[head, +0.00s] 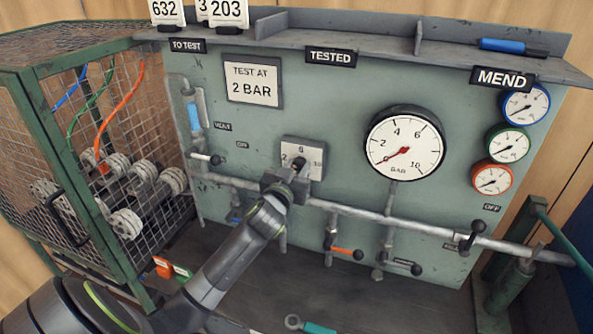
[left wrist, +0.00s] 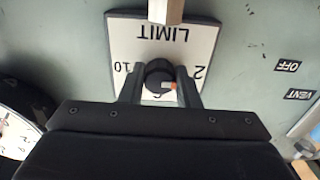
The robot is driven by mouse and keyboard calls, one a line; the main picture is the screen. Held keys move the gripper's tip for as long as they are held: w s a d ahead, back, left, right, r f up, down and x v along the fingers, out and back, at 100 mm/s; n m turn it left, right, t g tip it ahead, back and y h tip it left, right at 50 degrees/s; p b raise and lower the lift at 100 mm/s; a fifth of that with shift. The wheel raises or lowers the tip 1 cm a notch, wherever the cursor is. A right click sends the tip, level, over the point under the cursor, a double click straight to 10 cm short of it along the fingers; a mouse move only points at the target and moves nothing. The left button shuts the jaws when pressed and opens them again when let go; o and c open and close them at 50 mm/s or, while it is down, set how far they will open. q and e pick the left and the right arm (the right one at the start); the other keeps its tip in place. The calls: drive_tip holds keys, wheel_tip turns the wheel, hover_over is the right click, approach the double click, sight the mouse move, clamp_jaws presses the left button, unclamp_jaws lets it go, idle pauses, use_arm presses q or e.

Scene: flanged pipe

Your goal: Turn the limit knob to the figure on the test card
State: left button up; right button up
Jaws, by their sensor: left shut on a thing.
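The test card (head: 252,81) reads "TEST AT 2 BAR" on the panel's upper left. The limit knob (head: 299,163) is dark and round, on a pale plate (head: 317,150) marked 2, 6 and 10. My left gripper (head: 292,172) is shut on the knob, partly hiding it. In the left wrist view the plate (left wrist: 180,47) appears upside down, with the knob (left wrist: 157,75) between the fingers of my left gripper (left wrist: 160,89). My right gripper is out of view.
The large bar gauge (head: 405,143) is right of the knob, its red needle low on the left. Three small gauges are at the far right. A pipe (head: 375,217) with several valve levers crosses below. A mesh cage (head: 85,150) stands left. A spanner (head: 310,326) lies on the bench.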

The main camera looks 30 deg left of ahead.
use_arm(q)
drive_tip(key=shift+f, duration=0.2)
idle(0.3)
drive_tip(key=o, duration=1)
drive_tip(key=shift+r, duration=0.15)
drive_tip(key=shift+c, duration=0.2)
drive_tip(key=shift+s, duration=0.1)
drive_tip(key=b+v, duration=0.2)
drive_tip(key=v, duration=1.5)
drive_tip(key=shift+s, duration=0.2)
drive_tip(key=shift+a, duration=0.1)
